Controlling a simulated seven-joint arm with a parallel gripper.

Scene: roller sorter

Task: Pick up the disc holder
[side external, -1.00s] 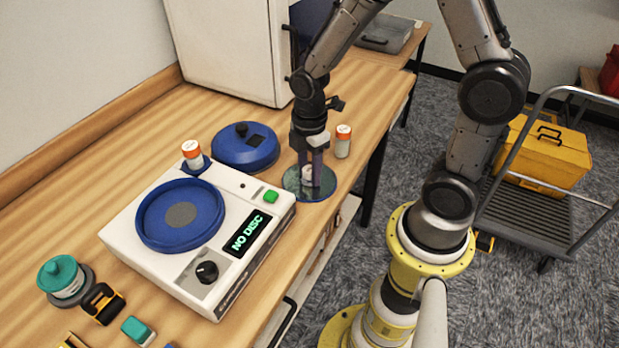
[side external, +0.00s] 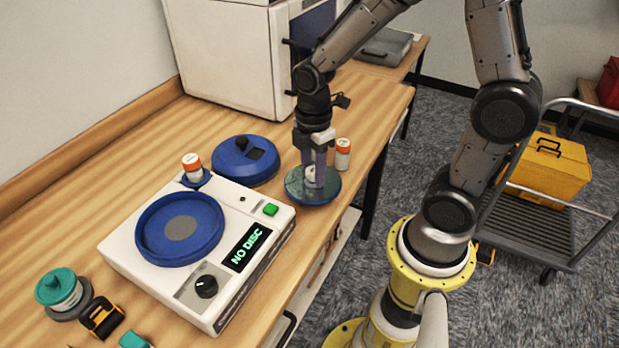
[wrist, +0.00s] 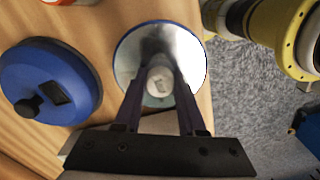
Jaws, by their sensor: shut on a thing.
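The disc holder (side external: 328,191) is a round plate with a shiny top, a blue edge and a pale central knob. It is at the bench's right edge, right of the white machine, and appears raised slightly off the bench, roughly level. My gripper (side external: 315,178) points down over it, shut on the central knob. In the wrist view the knob (wrist: 160,80) sits between my two fingertips (wrist: 159,84), with the shiny disc holder (wrist: 133,58) around it. The bench directly under the holder is hidden.
The white machine (side external: 128,246) reads "NO DISC" and has an empty blue dish (side external: 150,240). A blue lid (side external: 245,160) is close left of the holder; an orange-capped bottle (side external: 343,154) stands close behind. The bench edge drops to the floor at right.

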